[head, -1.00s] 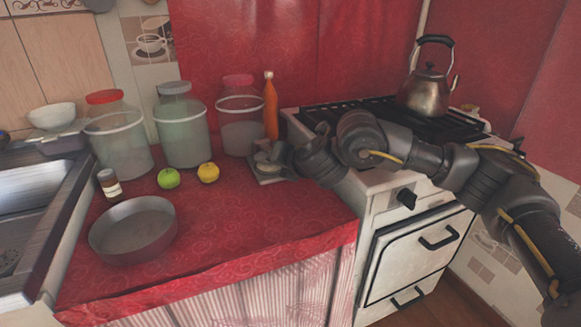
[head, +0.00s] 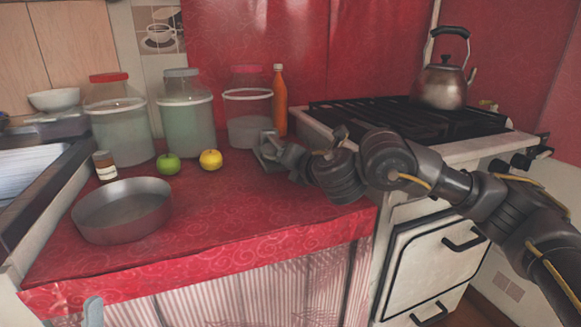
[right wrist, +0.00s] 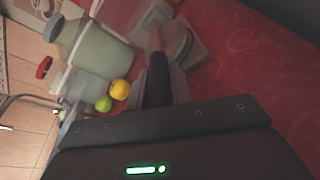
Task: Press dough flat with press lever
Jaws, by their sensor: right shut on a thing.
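The dough press (right wrist: 182,46) shows in the right wrist view as a pale grey base with a round part, on the red counter. Its lever (right wrist: 157,78) is a dark bar running between my right gripper's fingers. My right gripper (right wrist: 160,92) is shut on this lever. In the head view my right gripper (head: 277,152) reaches in from the right, low over the counter's back edge, and covers most of the press. I cannot make out the dough or the lever's exact angle.
Behind stand several lidded jars (head: 187,125) and an orange bottle (head: 280,100). The stove (head: 400,122) with kettle (head: 440,82) is right. The counter's front middle is clear.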

